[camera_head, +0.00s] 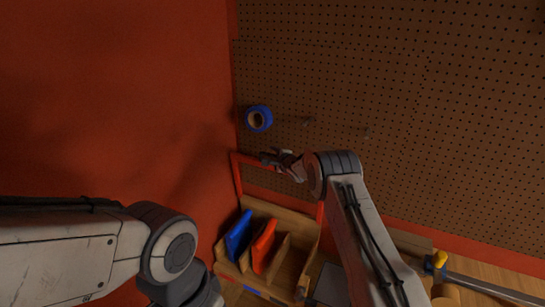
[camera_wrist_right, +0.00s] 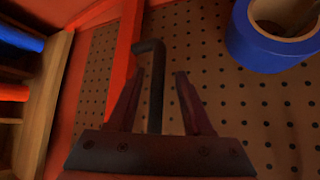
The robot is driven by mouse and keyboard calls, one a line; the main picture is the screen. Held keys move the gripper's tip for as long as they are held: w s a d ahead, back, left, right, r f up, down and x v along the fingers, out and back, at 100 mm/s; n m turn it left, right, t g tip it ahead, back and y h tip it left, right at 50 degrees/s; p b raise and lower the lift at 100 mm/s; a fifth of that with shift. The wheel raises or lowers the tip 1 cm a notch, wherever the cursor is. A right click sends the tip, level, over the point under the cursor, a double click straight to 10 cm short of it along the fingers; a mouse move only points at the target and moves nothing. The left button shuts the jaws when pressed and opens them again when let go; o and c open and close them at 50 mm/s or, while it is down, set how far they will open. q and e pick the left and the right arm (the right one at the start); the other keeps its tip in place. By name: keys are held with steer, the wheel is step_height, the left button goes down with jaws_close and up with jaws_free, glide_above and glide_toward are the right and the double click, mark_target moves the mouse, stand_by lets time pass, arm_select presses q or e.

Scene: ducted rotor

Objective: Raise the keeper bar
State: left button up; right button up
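The keeper bar (camera_head: 250,159) looks to be the red bar across the front of a wooden rack (camera_head: 285,213), with red uprights at its ends. In the right wrist view a red bar (camera_wrist_right: 124,50) runs up left of the fingers. My right gripper (camera_head: 268,158) is at the bar in the head view, partly merged with it. In the wrist view the right gripper (camera_wrist_right: 160,76) has its fingers apart, with a dark bent rod (camera_wrist_right: 157,75) between them and gaps at both sides. I cannot tell what the rod is fixed to. My left arm's fingers do not show.
The rack holds a blue piece (camera_head: 238,235) and a red piece (camera_head: 263,246) upright. A blue tape roll (camera_head: 259,118) hangs on the pegboard (camera_head: 400,90), near the right gripper. A red wall (camera_head: 110,90) stands at left. A long tool (camera_head: 485,285) lies at lower right.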

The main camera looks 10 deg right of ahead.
steer(key=shift+d+f, duration=0.1)
steer(key=shift+d, duration=0.2)
steer(key=shift+s, duration=0.1)
steer(key=shift+s, duration=0.1)
steer(key=shift+s+d, duration=0.1)
steer(key=shift+s, duration=0.15)
steer(key=b+v, duration=0.4)
steer(key=v, duration=0.5)
steer(key=shift+s+r, duration=0.3)
